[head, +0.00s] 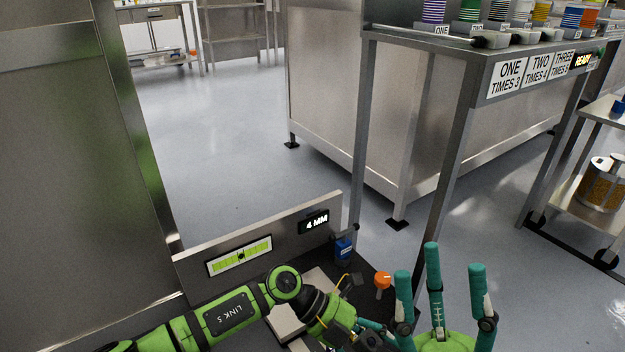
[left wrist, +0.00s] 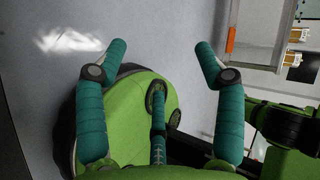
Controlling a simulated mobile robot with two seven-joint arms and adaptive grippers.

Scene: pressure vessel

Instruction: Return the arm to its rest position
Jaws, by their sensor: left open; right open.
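My right gripper (head: 438,268) shows at the bottom right of the head view. Its teal fingers point up and stand apart, with nothing between them. My left arm, green and black, comes in from the left along the bottom edge. Its wrist ends beside the right gripper, and only small teal parts of its fingers show there. In the left wrist view my left gripper (left wrist: 160,55) has its teal fingers spread wide, with nothing held. Behind them are the floor and a green rounded part that I take to be mine.
Below my left arm is a dark bench top with a panel (head: 305,222) reading 4 MM, a blue item (head: 344,248) and an orange knob (head: 382,281). A steel stand (head: 465,85) with labels and colored spools rises at right. A tall metal wall (head: 65,150) stands left. Open floor (head: 225,130) lies between.

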